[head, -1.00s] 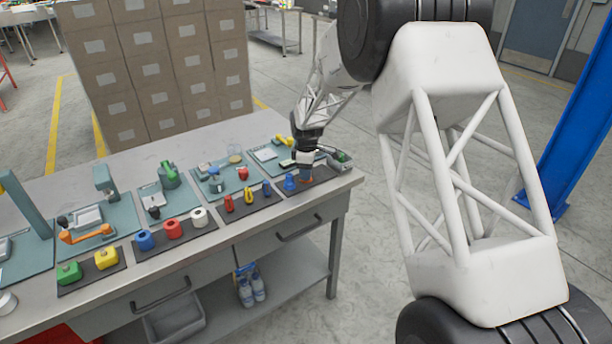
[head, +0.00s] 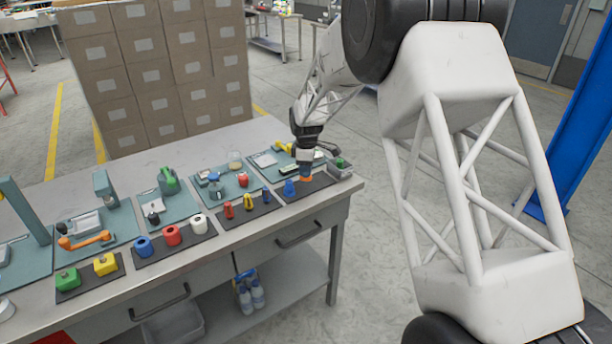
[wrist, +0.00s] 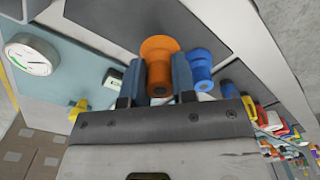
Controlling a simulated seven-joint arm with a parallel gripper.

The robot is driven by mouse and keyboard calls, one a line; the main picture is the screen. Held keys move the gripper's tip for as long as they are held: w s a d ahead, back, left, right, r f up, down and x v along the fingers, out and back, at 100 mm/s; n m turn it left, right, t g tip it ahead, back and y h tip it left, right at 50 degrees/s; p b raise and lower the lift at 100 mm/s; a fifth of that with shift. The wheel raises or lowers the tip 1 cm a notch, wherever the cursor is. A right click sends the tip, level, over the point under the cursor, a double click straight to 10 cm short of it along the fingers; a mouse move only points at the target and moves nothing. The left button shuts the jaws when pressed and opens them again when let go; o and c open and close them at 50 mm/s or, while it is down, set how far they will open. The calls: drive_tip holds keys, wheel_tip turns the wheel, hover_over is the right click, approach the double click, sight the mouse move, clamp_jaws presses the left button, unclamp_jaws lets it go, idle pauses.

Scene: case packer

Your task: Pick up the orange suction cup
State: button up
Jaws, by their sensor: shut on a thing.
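The orange suction cup (wrist: 160,50) is between the two fingers of my gripper (wrist: 161,80) in the wrist view, with its wide rim pointing away from the gripper. In the head view the orange suction cup (head: 306,179) shows as a small orange patch under my gripper (head: 306,172), over the dark mat at the right end of the bench. My gripper is shut on it. A blue suction cup (wrist: 200,68) stands beside it, apart from the fingers, and also shows in the head view (head: 289,188). I cannot tell the exact gap between the orange cup and the mat.
The bench holds dark mats with red, yellow and blue parts (head: 248,202), rolls (head: 172,235) and blocks (head: 105,263) to the left. A round dial gauge (wrist: 30,58) lies near the gripper. Stacked cartons (head: 150,70) stand behind the bench.

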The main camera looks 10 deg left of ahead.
drive_tip(key=s+d, duration=0.3)
drive_tip(key=s, duration=0.4)
drive_tip(key=s+d+r, duration=0.1)
drive_tip(key=s+d, duration=0.2)
drive_tip(key=s, duration=0.4)
drive_tip(key=shift+s+r, duration=0.25)
drive_tip(key=shift+s, duration=0.15)
drive_tip(key=shift+w+a, duration=0.1)
